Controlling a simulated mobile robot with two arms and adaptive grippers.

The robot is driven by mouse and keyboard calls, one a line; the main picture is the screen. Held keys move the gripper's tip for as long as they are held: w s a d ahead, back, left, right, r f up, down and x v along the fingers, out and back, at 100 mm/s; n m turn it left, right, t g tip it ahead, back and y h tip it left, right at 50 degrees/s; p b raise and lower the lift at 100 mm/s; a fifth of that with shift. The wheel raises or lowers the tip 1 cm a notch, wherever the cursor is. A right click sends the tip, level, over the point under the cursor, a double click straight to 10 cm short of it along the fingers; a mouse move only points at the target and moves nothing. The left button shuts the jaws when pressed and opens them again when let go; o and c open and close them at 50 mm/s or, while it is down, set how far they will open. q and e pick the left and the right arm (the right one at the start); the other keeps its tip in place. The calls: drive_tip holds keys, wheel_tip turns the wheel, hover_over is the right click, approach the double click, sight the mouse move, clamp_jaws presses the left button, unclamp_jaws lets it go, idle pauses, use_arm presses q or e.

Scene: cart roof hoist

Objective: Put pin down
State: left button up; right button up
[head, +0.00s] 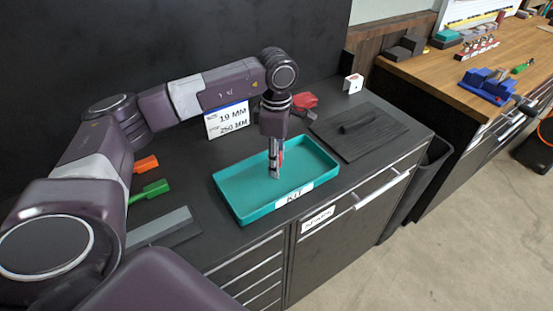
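My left gripper (275,175) points straight down over the teal tray (234,212) labelled KIT, with its fingertips inside the outline of the tray. The fingers show close together and nearly side-on, so I cannot tell whether they are open or shut. A small bit of red shows beside the fingers; I cannot tell what it belongs to. I cannot make out a pin, either in the fingers or on the visible tray floor. My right gripper is out of view.
A sign (227,120) reading 19 MM and 250 MM stands behind the tray. Orange (146,164) and green (150,190) handled tools lie left. A dark mat (385,143) lies right. A wooden bench (455,75) with a blue vise (487,87) stands farther right.

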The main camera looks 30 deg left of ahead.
use_arm(q)
drive_tip(key=shift+r, duration=0.1)
drive_tip(key=shift+r, duration=0.2)
wheel_tip(320, 180, up, 11)
drive_tip(key=b, duration=0.3)
drive_tip(key=shift+w+f, duration=0.1)
drive_tip(key=shift+r, duration=0.5)
